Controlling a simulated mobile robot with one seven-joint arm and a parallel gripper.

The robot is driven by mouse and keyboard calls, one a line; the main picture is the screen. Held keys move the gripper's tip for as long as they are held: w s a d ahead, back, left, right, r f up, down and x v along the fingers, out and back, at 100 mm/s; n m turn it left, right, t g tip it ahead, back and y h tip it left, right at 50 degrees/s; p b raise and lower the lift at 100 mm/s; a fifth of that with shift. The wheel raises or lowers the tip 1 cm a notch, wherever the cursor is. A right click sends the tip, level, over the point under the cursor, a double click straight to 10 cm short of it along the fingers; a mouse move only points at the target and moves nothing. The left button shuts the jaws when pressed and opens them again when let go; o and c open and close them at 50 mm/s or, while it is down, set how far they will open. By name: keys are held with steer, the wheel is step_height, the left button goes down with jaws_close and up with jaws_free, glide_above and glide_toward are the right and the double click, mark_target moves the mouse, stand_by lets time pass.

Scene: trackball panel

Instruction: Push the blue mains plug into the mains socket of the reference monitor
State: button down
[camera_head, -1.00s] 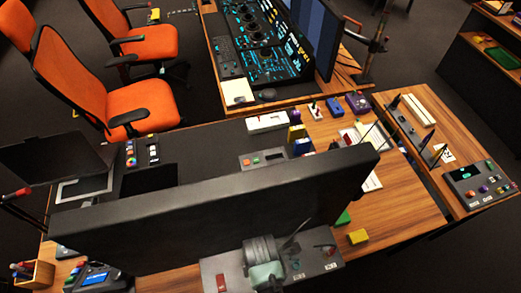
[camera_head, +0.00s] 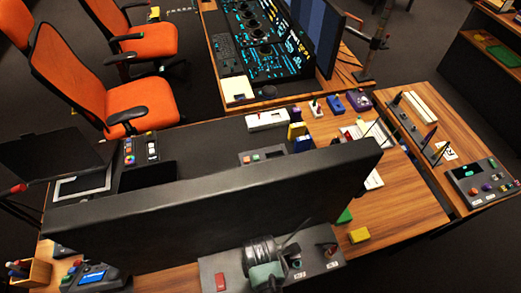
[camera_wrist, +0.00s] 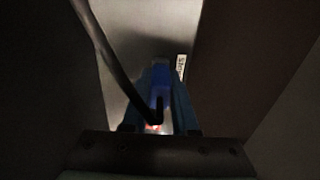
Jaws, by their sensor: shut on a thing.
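The reference monitor (camera_head: 215,205) stands with its wide dark back towards me in the head view. A grey connector panel (camera_head: 238,285) with a red switch (camera_head: 220,281) and sockets is at its foot. My gripper (camera_wrist: 160,88) is shut on the blue mains plug (camera_wrist: 158,76), seen dark and blurred between the fingers in the wrist view. A dark cable (camera_wrist: 108,58) runs past it. A pale surface with a small white label (camera_wrist: 181,67) lies beyond the plug. The mains socket is hidden, and I cannot tell whether the plug touches it. In the head view my arm hides the plug.
A yellow block (camera_head: 358,235) and a green block (camera_head: 344,216) lie on the wooden desk right of the panel. A grey control box (camera_head: 478,182) is farther right. Dark walls stand close on both sides in the wrist view.

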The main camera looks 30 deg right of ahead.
steer(key=shift+f, duration=0.2)
steer(key=c, duration=0.6)
jaws_free()
steer(key=shift+r, duration=0.1)
step_height(320, 180, up, 13)
steer(key=shift+f+b, duration=0.1)
steer(key=shift+b, duration=0.8)
steer(key=shift+s, duration=0.1)
